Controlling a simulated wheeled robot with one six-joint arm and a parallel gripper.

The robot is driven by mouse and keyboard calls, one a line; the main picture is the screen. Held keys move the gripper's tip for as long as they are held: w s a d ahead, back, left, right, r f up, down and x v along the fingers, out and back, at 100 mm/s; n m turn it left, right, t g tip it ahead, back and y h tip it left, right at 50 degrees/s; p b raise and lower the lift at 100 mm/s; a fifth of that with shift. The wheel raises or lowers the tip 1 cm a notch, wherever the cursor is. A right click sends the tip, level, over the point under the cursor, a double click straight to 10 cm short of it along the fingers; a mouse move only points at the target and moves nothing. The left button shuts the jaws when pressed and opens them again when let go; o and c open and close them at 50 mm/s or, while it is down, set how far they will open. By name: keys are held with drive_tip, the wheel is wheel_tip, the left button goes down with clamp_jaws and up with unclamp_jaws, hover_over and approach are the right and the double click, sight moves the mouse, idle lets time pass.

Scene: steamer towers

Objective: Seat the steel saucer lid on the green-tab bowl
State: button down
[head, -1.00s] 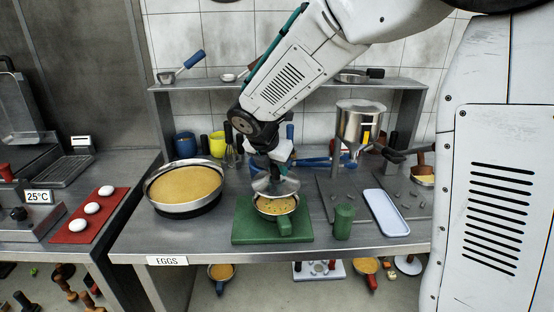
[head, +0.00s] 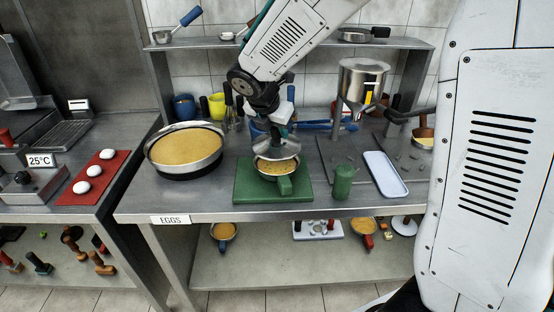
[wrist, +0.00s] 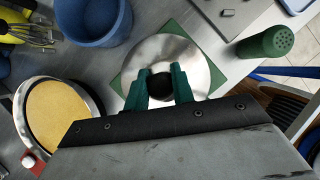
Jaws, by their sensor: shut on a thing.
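The steel saucer lid (head: 268,150) is a shiny round disc with a dark knob. My gripper (wrist: 161,78) is shut on the knob (wrist: 161,90) with its green fingers on either side, and it shows above the lid in the head view (head: 276,128). The green-tab bowl (head: 276,169) holds yellow, speckled contents and stands on a green board (head: 245,187), its tab (head: 285,186) facing the front. The lid is over the bowl's back part, and the front of the contents shows. I cannot tell whether lid and rim touch. In the wrist view the lid (wrist: 192,50) hides the bowl.
A large pan of yellow filling (head: 185,150) stands left of the board. A green shaker (head: 343,182) and a pale tray (head: 385,174) are to the right. A steel funnel (head: 361,85) stands behind. A blue container (wrist: 92,20) is near the lid in the wrist view.

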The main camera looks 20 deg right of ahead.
sight(276, 141)
drive_tip(key=shift+f, duration=1.6)
drive_tip(key=shift+f, duration=0.7)
idle(0.4)
drive_tip(key=c, duration=1.1)
unclamp_jaws()
drive_tip(key=shift+v, duration=3.9)
drive_tip(key=shift+a+r, duration=0.1)
drive_tip(key=shift+v, duration=2.1)
